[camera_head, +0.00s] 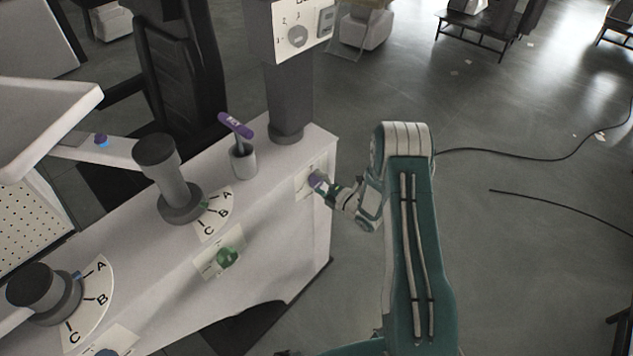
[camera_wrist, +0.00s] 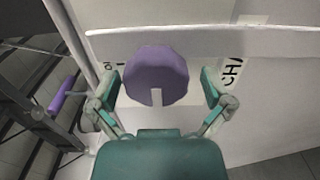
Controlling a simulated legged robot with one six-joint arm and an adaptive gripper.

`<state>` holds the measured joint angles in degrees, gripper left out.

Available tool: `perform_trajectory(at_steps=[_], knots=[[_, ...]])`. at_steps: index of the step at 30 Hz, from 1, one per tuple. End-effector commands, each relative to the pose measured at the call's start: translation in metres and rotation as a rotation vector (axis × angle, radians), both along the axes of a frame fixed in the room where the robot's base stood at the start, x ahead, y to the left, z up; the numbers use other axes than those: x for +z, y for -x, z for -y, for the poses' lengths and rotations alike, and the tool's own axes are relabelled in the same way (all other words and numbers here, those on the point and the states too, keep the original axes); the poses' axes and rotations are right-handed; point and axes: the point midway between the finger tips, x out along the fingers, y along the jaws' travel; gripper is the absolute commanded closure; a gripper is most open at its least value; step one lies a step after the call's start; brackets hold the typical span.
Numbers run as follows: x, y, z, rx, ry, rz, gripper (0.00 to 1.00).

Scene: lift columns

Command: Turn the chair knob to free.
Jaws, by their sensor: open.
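The chair knob is a purple, many-sided disc with a white pointer mark; it fills the middle of the wrist view (camera_wrist: 157,76). The mark points down toward my gripper in that view. A white label behind it shows part of the word "CHAIR"; the other label text is mostly hidden. In the wrist view the fingers (camera_wrist: 160,92) are open, with small gaps to the knob.
A purple-topped lever (camera_head: 236,125) stands behind on the console (camera_head: 150,270). A green knob (camera_head: 228,257) and two grey columns with A, B, C dials are to the left. A dark post (camera_head: 291,100) carries a numbered panel (camera_head: 297,32). Floor at right is mostly clear, with cables.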

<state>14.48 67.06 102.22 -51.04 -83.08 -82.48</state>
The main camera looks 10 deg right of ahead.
Motion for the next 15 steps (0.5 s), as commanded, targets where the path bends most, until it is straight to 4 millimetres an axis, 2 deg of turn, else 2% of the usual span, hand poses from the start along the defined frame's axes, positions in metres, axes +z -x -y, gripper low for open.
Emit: perform_trajectory(at_steps=[5, 15], knots=[[0.0, 0.02, 0.016, -0.005, -0.001, -0.002, 0.0], [-0.001, 0.076, 0.056, -0.004, -0.001, -0.004, 0.0]])
